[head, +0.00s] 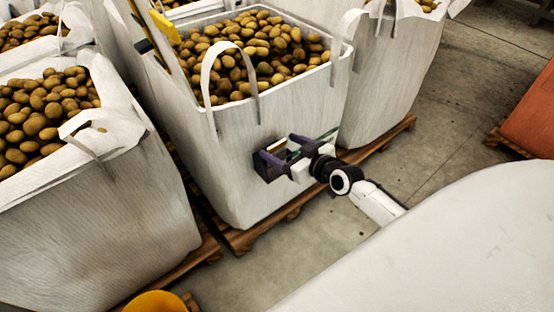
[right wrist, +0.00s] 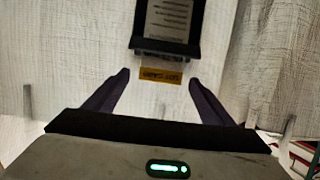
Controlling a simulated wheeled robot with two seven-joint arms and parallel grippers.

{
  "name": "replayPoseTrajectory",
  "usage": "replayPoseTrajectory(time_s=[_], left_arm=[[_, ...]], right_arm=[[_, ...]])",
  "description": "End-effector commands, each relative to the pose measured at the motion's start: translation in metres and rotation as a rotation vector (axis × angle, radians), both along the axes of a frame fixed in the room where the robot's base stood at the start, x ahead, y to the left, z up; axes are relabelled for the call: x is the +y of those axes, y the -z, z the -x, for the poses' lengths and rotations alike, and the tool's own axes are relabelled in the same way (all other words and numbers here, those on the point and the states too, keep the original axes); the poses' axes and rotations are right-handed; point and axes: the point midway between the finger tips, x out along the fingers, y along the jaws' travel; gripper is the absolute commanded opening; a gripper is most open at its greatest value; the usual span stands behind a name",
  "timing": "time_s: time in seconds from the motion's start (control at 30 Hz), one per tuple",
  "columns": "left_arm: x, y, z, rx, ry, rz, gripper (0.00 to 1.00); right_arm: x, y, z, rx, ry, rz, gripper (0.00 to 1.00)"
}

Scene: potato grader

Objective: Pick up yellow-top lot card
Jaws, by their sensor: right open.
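The lot card's yellow top (right wrist: 160,75) is a narrow yellow strip with dark print in the right wrist view. It sticks out of a dark holder (right wrist: 194,28) on the white woven bag, with a pale printed panel (right wrist: 168,20) showing in the holder. My right gripper (right wrist: 159,78) is open, its two dark fingers on either side of the strip with gaps to both. How near the fingertips are in depth I cannot tell. In the head view my right gripper (head: 279,152) is at the front of the middle bag (head: 230,185) and partly hides the holder. My left gripper is not in view.
Potato-filled white bags stand on wooden pallets, one at left (head: 100,220) and one behind right (head: 385,80). A bag loop (head: 205,75) hangs on the middle bag. A yellow object (head: 165,26) is at its back left. Open concrete floor (head: 450,130) lies at right.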

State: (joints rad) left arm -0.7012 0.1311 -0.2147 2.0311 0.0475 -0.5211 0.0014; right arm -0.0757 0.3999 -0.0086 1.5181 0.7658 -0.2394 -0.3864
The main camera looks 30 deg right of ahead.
Motion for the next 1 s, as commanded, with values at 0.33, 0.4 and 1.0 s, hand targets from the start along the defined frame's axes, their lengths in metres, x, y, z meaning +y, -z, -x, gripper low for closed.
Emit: replayPoseTrajectory(time_s=[0.33,0.4,1.0], left_arm=[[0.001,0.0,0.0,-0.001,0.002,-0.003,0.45],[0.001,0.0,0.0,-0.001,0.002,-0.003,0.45],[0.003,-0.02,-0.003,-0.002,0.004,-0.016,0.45]], right_arm=[[0.0,0.0,0.0,0.0,0.0,0.0,0.38],[0.0,0.0,0.001,0.0,0.0,0.0,0.26],[0.0,-0.062,0.0,-0.004,-0.001,-0.001,0.22]])
